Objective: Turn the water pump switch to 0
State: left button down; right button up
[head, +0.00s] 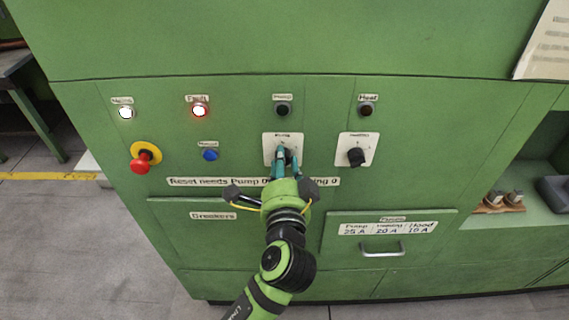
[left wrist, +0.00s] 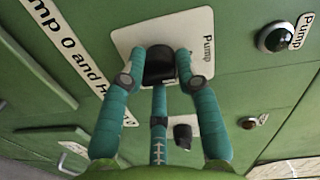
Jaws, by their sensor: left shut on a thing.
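The water pump switch is a black knob (left wrist: 160,65) on a white plate labelled Pump (left wrist: 198,28). The knob's exact pointing direction cannot be read. My right gripper is not in view.
The heating switch (head: 356,156) sits just right of the pump plate. A red emergency button (head: 141,164) and blue button (head: 210,154) are left. A drawer handle (head: 382,249) sticks out below right.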

pick_arm(q)
jog(key=shift+a, duration=0.15)
jog(key=c, duration=0.9)
grip_release()
jog(key=shift+a, duration=0.1)
jog(key=s, duration=1.2)
jog(key=shift+d+r, duration=0.2)
jog(key=shift+r, duration=0.15)
